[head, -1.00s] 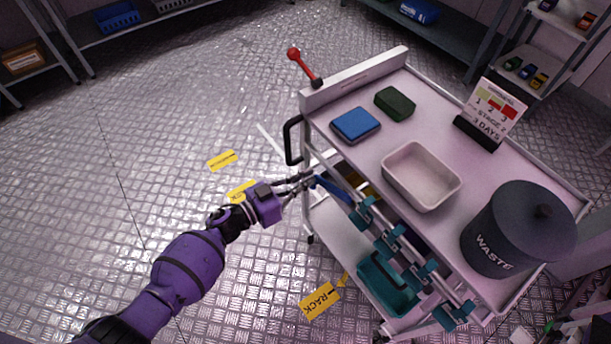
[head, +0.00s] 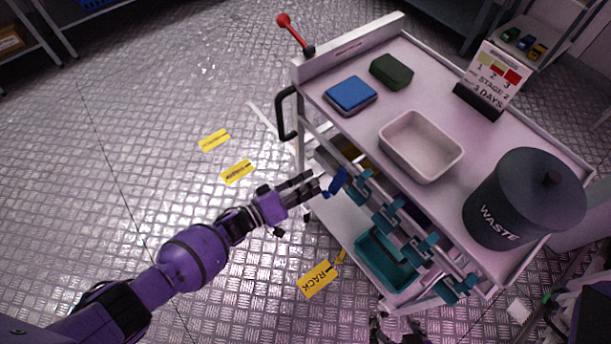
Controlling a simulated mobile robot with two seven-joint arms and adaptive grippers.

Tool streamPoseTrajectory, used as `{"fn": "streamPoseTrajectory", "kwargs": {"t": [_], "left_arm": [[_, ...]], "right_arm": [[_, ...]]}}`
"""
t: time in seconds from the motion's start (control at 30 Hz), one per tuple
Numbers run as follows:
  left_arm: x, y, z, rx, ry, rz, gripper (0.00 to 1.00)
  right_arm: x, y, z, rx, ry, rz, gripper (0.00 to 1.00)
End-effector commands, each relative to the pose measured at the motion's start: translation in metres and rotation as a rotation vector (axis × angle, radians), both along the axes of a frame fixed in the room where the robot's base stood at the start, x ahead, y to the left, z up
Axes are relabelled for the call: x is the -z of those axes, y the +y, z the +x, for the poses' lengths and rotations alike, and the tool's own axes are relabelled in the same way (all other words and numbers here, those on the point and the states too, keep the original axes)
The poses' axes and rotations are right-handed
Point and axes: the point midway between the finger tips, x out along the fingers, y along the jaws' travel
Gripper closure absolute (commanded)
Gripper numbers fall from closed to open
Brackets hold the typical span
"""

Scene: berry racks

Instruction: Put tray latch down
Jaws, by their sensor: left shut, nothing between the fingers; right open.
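A row of teal latches (head: 395,214) runs along the front rail of the grey cart. At its left end is a blue latch (head: 336,184), short and tilted. My purple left arm reaches in from the left. My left gripper (head: 318,184) is shut and empty, its dark fingertips just left of the blue latch; I cannot tell whether they touch. A teal tray (head: 372,262) sits on the cart's lower level, below the latches and partly hidden by them. My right gripper (head: 396,328) shows partly at the bottom edge, dark and open, below the cart's near corner.
The cart top (head: 385,107) carries a blue box (head: 350,95), a green box (head: 391,71), a white bin (head: 420,148), a stage sign (head: 490,82) and a waste bin (head: 520,205). A black handle (head: 281,113) juts from its left end.

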Motion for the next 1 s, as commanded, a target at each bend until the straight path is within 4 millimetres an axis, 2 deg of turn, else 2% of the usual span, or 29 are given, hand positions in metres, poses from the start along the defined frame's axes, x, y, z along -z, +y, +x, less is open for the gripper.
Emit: {"fn": "streamPoseTrajectory", "kwargs": {"t": [0.4, 1.0], "left_arm": [[0.009, -0.009, -0.012, 0.000, 0.135, -0.098, 1.00], [0.009, -0.010, -0.013, -0.001, 0.147, -0.107, 1.00]], "right_arm": [[0.005, 0.000, -0.006, 0.001, 0.010, 0.000, 0.38], [0.005, 0.001, -0.006, 0.001, 0.012, 0.001, 0.38]]}}
